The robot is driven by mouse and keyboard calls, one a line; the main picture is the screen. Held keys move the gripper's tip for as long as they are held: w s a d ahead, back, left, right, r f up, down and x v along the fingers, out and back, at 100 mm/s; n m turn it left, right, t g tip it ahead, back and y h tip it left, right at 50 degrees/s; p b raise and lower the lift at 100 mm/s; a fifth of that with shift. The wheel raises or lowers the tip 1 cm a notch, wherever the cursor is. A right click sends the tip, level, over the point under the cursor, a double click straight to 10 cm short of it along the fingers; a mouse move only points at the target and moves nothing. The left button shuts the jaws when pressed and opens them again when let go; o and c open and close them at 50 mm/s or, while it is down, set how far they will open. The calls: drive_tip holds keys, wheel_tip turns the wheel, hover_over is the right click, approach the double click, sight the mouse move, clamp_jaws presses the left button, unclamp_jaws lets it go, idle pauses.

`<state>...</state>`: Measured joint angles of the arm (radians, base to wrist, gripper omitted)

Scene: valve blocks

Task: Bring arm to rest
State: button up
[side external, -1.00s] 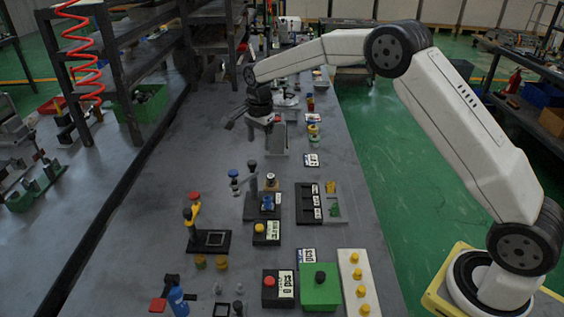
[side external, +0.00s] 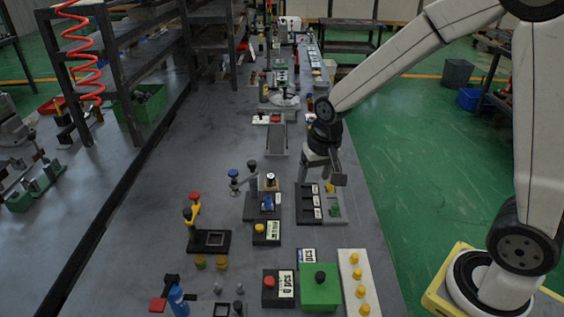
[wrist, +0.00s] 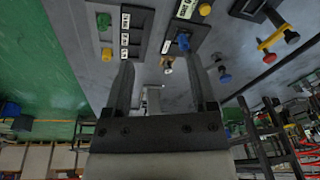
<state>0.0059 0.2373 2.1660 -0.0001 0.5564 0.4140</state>
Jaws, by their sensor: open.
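My gripper (side external: 318,172) hangs from my arm over the right part of the grey bench (side external: 150,200), just behind the black tray with white labels (side external: 308,203). In the wrist view my gripper (wrist: 164,85) has its two fingers apart with nothing held between them. The black labelled tray (wrist: 128,38) shows there beyond the left finger. A blue knob on a block (wrist: 183,42) shows near the right finger. I cannot tell the exact height of the fingertips above the bench.
A green box (side external: 320,288) and a white strip with yellow knobs (side external: 358,280) lie at the front. A dark shelf (side external: 120,60) stands back left.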

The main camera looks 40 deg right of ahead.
drive_tip(key=s+f+n, duration=0.2)
drive_tip(key=s+n, duration=0.2)
drive_tip(key=s, duration=0.6)
drive_tip(key=shift+s+n+t, duration=0.3)
drive_tip(key=shift+n, duration=0.1)
